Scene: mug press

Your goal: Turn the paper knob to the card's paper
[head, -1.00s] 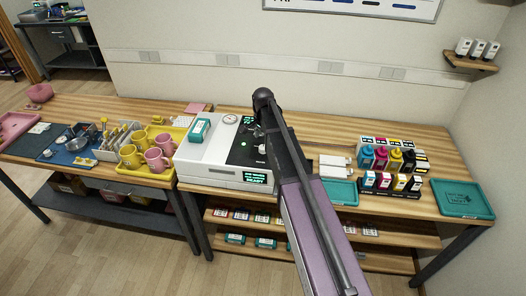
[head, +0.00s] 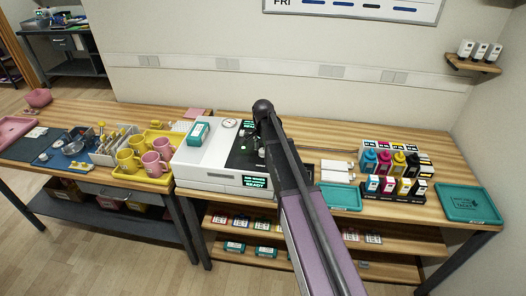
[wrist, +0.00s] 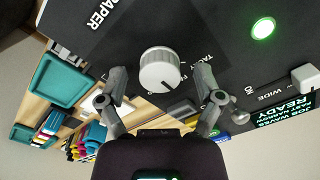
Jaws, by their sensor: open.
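The paper knob (wrist: 160,68) is a round white dial on the black panel (wrist: 225,45), under the word PAPER in the wrist view. A dark pointer line on it points down and slightly right in that view. My gripper (wrist: 161,75) is open, with one finger on each side of the knob and a visible gap to it. Part of the lettering around the knob is hidden by the right finger. In the head view the white machine (head: 208,158) stands on the bench, and my arm covers part of its panel. I cannot make out a card naming a paper.
A green lit button (wrist: 263,28), a white control beside WIDE (wrist: 305,77) and a READY display (wrist: 290,115) are near the knob. A teal pack (head: 198,132) lies on the machine. Mugs (head: 155,163) stand left; ink bottles (head: 384,162) and a teal tray (head: 468,204) stand right.

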